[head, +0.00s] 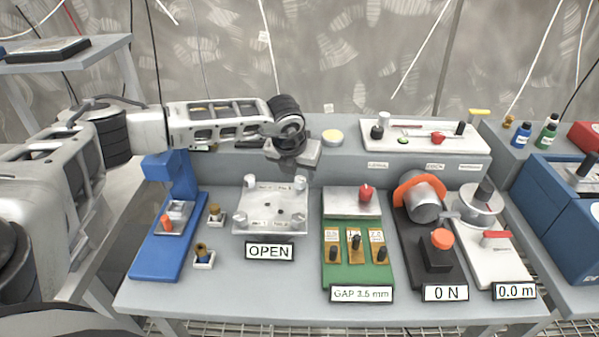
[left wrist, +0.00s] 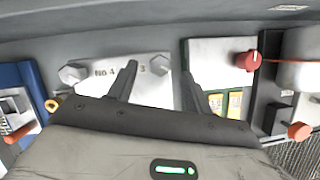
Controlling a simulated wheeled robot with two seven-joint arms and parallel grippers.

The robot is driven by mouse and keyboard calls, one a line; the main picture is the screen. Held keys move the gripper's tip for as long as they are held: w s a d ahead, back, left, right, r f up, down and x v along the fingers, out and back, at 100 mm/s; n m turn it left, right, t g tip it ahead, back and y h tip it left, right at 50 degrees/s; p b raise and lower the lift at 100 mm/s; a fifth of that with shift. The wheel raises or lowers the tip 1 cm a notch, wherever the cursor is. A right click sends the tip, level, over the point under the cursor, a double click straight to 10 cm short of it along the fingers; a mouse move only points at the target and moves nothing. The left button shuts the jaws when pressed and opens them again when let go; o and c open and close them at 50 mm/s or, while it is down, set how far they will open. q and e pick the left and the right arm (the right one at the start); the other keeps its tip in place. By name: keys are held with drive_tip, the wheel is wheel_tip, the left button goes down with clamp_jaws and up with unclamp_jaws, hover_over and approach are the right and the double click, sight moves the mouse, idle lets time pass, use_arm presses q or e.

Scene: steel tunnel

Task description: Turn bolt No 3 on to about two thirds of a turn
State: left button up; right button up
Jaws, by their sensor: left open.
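The pale metal plate (head: 270,211) lies on the table with a bolt at each corner and an "OPEN" label in front. Bolt No 3 (head: 300,183) is the far right one; it also shows in the left wrist view (left wrist: 159,64), beside the printed "3". Bolt No 4 (left wrist: 72,74) is the far left one. My left gripper (left wrist: 160,78) is open and empty, its two dark fingers apart. In the left wrist view bolt No 3 appears between the fingertips, slightly beyond them. I cannot tell the height gap. My right gripper is not in view.
Left of the plate stands a blue press-like fixture (head: 165,235). Two small brass pieces in white holders sit between. Right of it are the green gap board (head: 335,270) with a red knob (head: 366,192), and a black fixture (head: 408,235). A raised grey ledge runs behind.

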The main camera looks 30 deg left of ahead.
sight(300, 182)
use_arm(q)
drive_tip(key=shift+w+f, duration=0.25)
drive_tip(key=shift+f, duration=0.35)
drive_tip(key=shift+w+a+f, duration=0.1)
drive_tip(key=shift+w+f, duration=0.15)
drive_tip(key=shift+f, duration=0.4)
drive_tip(key=c, duration=1)
